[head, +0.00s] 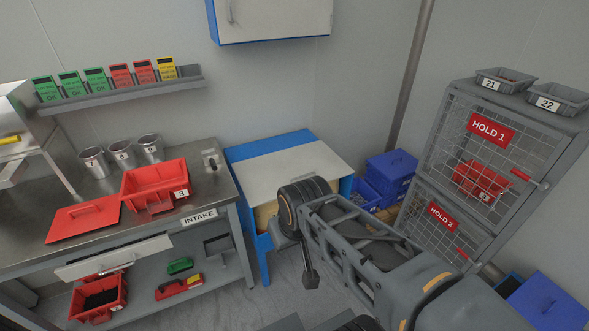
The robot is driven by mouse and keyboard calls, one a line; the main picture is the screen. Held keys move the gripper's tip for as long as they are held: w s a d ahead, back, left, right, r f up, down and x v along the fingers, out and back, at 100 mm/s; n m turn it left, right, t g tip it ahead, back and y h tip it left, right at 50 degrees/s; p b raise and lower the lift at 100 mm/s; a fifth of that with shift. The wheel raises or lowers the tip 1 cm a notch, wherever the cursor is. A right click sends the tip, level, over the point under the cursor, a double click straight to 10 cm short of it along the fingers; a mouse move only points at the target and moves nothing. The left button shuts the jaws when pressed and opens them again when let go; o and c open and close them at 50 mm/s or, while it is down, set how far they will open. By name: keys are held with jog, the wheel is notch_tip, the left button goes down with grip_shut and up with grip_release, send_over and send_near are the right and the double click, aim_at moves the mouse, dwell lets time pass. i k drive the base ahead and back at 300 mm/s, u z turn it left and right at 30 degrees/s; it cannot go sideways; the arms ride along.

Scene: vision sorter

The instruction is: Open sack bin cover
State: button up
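The sack bin stands against the back wall in the middle, with a blue frame (262,258) and a tan inside or sack partly showing below the top. Its pale flat cover (290,168) has a blue strip along the back and lies down over the top, looking shut. My arm reaches in from the lower right, and its dark round joint is in front of the bin's front edge, hiding part of it. A dark narrow part (310,278) hangs below that joint and may be part of my gripper. The fingers cannot be made out clearly, nor whether anything is held.
Left is a steel bench (130,226) marked INTAKE with a red tray (157,178), a red lid (84,219) and several metal cups. Blue bins (391,168) stand right of the sack bin. A mesh HOLD cabinet (425,120) stands further right. A wall cupboard (272,18) hangs above.

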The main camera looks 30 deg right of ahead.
aim_at(260, 179)
jog(key=u, duration=0.3)
jog(key=i, duration=1.1)
jog(key=z, duration=0.65)
